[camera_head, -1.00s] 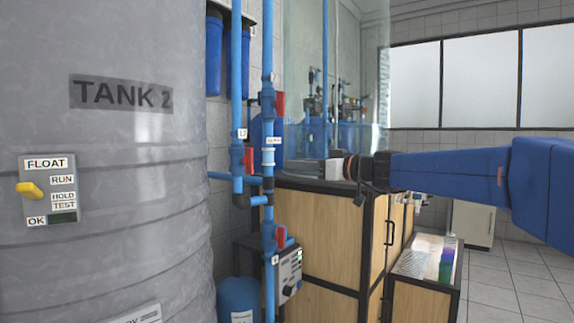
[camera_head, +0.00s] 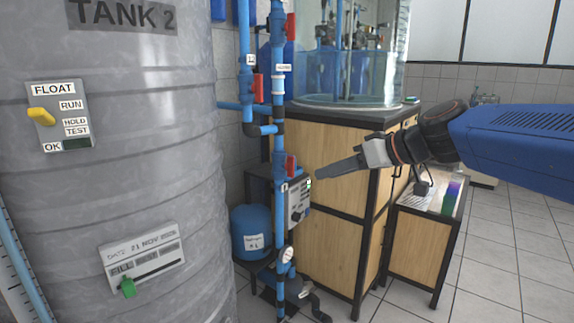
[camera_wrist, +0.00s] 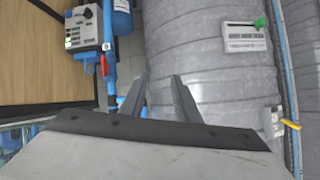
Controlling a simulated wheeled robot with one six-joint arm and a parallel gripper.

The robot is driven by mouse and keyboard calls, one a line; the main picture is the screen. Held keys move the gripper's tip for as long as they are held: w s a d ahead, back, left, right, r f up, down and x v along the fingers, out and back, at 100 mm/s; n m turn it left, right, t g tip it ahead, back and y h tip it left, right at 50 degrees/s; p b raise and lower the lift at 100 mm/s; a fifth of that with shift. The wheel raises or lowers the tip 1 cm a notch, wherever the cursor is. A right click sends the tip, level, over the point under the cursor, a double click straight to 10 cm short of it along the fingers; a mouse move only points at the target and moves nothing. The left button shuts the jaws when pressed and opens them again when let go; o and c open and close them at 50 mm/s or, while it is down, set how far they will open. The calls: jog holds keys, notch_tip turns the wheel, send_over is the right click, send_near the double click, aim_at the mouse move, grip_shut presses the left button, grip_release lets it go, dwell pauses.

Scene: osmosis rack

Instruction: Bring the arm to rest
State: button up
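My gripper (camera_head: 322,176) reaches in from the right on my blue arm and points left, level with the wooden cabinet. From the side its dark fingers overlap in the head view. In the wrist view my gripper (camera_wrist: 158,90) shows two dark fingers apart, with nothing held between them. The grey tank (camera_wrist: 195,45) and blue pipework lie behind the fingers there. The gripper appears clear of every surface, though its exact distance to the pipes cannot be told.
The grey TANK 2 (camera_head: 150,190) fills the left, with a FLOAT switch panel (camera_head: 60,117). Blue pipes with red valve handles (camera_head: 291,167) and a control box (camera_head: 298,200) stand before the wooden cabinet (camera_head: 335,245). A low side cabinet (camera_head: 420,245) stands right. Tiled floor (camera_head: 500,270) is open.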

jog(key=s+d+f+m+g+h, duration=0.1)
jog(key=s+d+f+m+h, duration=0.2)
jog(key=s+d+f, duration=0.6)
jog(key=s+d+f+m+g+h, duration=0.1)
jog(key=s+d+f+m+h, duration=0.3)
jog(key=s+d+f, duration=0.5)
jog(key=s+f+h, duration=0.2)
jog(key=s+f, duration=0.4)
jog(key=shift+f+g, duration=0.25)
jog(key=shift+g, duration=0.05)
